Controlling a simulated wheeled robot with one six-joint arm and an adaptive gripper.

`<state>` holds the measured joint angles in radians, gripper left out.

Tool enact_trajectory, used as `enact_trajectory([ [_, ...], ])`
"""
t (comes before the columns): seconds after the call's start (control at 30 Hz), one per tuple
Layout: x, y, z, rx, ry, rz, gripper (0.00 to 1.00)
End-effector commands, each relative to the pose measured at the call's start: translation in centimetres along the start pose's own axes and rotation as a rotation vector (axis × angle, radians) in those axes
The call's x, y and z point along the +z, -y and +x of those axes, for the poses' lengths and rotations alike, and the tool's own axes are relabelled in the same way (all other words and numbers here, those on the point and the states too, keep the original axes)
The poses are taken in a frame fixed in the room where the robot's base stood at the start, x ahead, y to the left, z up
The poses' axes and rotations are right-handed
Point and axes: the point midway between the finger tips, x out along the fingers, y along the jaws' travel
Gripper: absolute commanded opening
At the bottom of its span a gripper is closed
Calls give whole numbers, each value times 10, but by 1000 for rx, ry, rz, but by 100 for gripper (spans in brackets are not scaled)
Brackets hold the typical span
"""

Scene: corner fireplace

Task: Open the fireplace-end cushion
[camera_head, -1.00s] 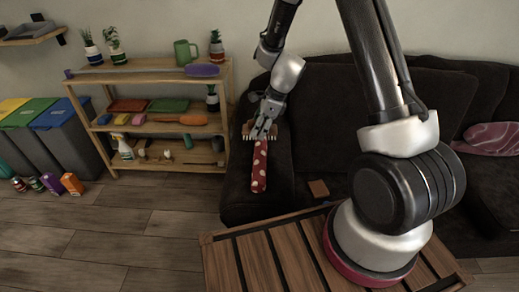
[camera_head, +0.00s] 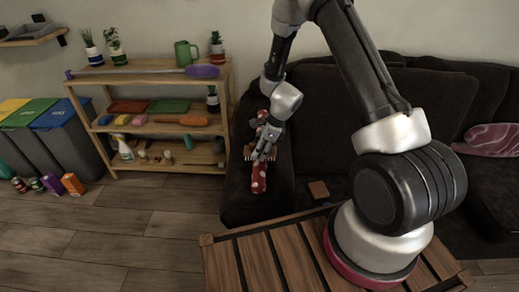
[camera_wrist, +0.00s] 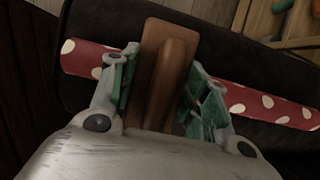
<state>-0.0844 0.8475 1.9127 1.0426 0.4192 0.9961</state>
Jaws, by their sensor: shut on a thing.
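My gripper (camera_head: 262,154) is shut on the wooden handle of a brush (camera_wrist: 172,70), one finger on each side in the wrist view. The brush lies across a long red strip with white dots (camera_head: 258,183), on the left arm of the dark sofa (camera_head: 238,205). The strip (camera_wrist: 265,103) passes under the gripper and shows on both sides of it. A pink patterned cushion (camera_head: 490,139) lies at the sofa's right. No fireplace shows.
A slatted wooden table (camera_head: 240,265) stands in front, under my arm. A wooden shelf (camera_head: 150,125) with plants and tools stands at the left, beside several bins (camera_head: 50,118). A small brown square (camera_head: 318,190) lies on the sofa seat.

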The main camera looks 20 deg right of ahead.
Motion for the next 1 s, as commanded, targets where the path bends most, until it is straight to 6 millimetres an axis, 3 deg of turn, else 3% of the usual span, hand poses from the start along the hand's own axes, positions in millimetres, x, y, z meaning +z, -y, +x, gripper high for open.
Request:
enact_trajectory([
  [0.4,-4,0,9,0,0,0,20],
  [0.43,-4,0,9,0,0,0,50],
  [0.53,-4,0,9,0,0,0,68],
  [0.87,-3,0,8,0,0,0,68],
  [1.0,2,0,-3,-2,1,-2,68],
])
